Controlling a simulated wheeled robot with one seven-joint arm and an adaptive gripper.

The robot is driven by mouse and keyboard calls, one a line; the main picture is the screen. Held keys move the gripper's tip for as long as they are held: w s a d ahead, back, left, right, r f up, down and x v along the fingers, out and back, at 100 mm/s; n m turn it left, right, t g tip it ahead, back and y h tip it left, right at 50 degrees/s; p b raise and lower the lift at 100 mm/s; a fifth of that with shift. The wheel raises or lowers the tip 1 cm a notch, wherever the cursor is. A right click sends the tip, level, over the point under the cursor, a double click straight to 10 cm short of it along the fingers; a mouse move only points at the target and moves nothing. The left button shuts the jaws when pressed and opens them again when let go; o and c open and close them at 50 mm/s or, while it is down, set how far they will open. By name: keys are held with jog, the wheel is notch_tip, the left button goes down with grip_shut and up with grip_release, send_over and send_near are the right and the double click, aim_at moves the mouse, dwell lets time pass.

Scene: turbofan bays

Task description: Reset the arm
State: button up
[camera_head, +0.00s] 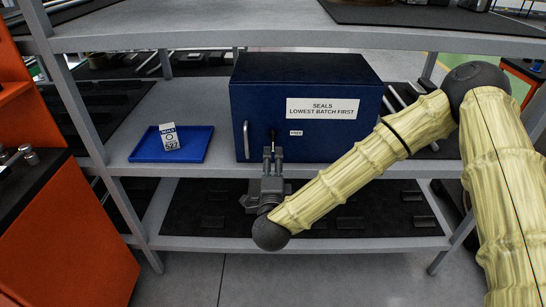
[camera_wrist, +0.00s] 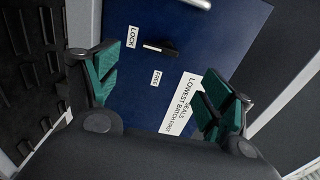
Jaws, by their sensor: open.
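My gripper (camera_head: 273,155) is in front of the dark blue cabinet, close to its lower left front. In the wrist view my gripper (camera_wrist: 160,90) shows its two green-padded fingers spread apart with nothing between them. The blue cabinet (camera_head: 265,95) stands shut on the middle shelf, with a label reading "SEALS LOWEST BATCH FIRST". A small black latch (camera_wrist: 160,48) on its face lies between labels reading "LOCK" and "FREE" in the wrist view. A pale vertical handle (camera_head: 246,140) is at the cabinet's left edge. My arm reaches in from the right.
Grey shelf posts (camera_head: 75,90) and shelf edges surround the area. An orange unit (camera_head: 75,235) stands at the left. Open floor shows below the shelves.

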jog(key=shift+s, duration=0.6)
jog(key=s+d+f+n+g+y, duration=0.2)
jog(key=s+f+n+g, duration=0.5)
jog(key=f, duration=0.6)
jog(key=s+d+f+n+g+y, duration=0.1)
jog(key=s+d+f+n+g, duration=0.2)
jog(key=s+f, duration=0.8)
jog(key=s+d+f+n+g+h, duration=0.1)
jog(key=s+d+f+n+g, duration=0.1)
jog(key=s+d, duration=0.4)
jog(key=s+d+f+n+g+h+p, duration=0.1)
jog(key=s+d+f+n+g, duration=0.2)
jog(key=s+d+f, duration=0.2)
jog(key=s+d+f+n+g+h, duration=0.1)
jog(key=s+d+f+n+g, duration=0.1)
jog(key=s+d, duration=0.5)
jog(key=s+f+g, duration=0.1)
jog(key=s+f, duration=0.1)
jog(key=s, duration=0.1)
jog(key=shift+s+d+n, duration=0.15)
jog(key=shift+d+n, duration=0.15)
jog(key=shift+n, duration=0.1)
jog(key=shift+f, duration=0.1)
